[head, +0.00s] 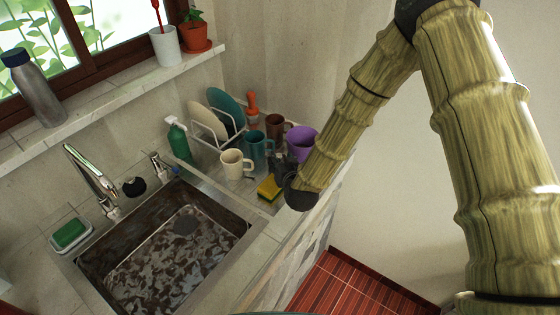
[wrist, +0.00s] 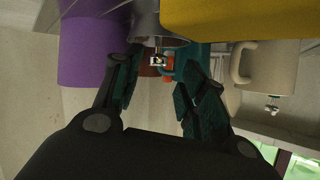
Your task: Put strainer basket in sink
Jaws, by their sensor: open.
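My gripper (wrist: 160,75) is open, its two dark fingers apart with nothing clamped between them. A grey rounded piece (wrist: 158,20) with a small shiny knob, apparently the strainer basket, shows just ahead of the fingertips in the wrist view. In the head view my gripper (head: 283,163) is low over the right end of the counter and hides that piece. The sink (head: 235,243) is at the lower left, a dark stained metal basin with a round drain (head: 185,224) in its floor.
A yellow sponge (head: 268,188), cream mug (head: 235,164), teal mug (head: 257,146), brown mug (head: 274,124) and purple cup (head: 302,140) crowd around my gripper. A dish rack (head: 208,130) and green bottle (head: 179,141) stand behind. The faucet (head: 92,178) rises behind the sink.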

